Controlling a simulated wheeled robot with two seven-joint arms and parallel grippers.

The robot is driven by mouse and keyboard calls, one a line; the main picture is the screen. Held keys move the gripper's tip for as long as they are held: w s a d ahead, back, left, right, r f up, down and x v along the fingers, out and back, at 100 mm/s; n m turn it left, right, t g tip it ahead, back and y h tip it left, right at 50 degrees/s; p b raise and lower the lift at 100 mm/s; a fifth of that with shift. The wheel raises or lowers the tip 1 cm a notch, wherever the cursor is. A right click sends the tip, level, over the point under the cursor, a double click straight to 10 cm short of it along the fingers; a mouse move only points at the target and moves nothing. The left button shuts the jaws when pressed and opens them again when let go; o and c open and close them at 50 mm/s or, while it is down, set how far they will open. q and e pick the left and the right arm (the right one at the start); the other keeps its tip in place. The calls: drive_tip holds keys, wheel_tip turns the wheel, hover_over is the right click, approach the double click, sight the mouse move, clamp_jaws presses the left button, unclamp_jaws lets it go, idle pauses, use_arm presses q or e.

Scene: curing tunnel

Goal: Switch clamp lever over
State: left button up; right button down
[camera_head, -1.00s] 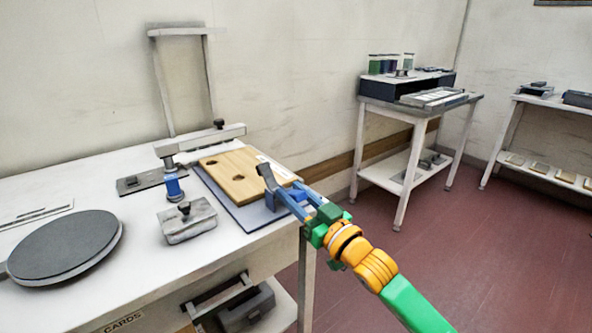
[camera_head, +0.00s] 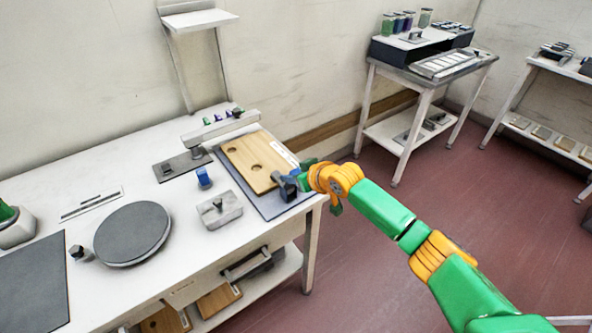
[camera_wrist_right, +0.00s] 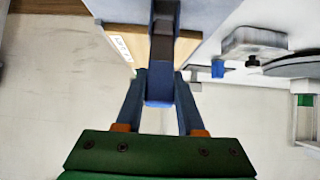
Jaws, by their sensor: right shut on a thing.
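The clamp lever (camera_head: 283,189) is a dark blue-grey bar at the right front corner of the wooden board (camera_head: 247,163). The board lies on a blue-grey base plate (camera_head: 268,206) at the table's right end. My right gripper (camera_head: 295,181) is at the lever and partly hides it. In the right wrist view, my gripper's blue fingers (camera_wrist_right: 159,92) are shut on the lever (camera_wrist_right: 164,45), with its end between them. The lever's exact tilt is hard to tell in the head view.
A grey block with a knob (camera_head: 219,210), a small blue block (camera_head: 204,178) and a round dark plate (camera_head: 132,233) stand on the white table (camera_head: 175,213). A post with an arm (camera_head: 220,126) stands behind the board. Open floor lies to the right.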

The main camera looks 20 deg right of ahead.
drive_tip(key=shift+w+a+g, duration=0.1)
drive_tip(key=shift+w+g, duration=0.1)
drive_tip(key=shift+g, duration=0.1)
idle(0.4)
drive_tip(key=c, duration=0.5)
unclamp_jaws()
drive_tip(key=shift+w, duration=0.1)
drive_tip(key=v, duration=0.7)
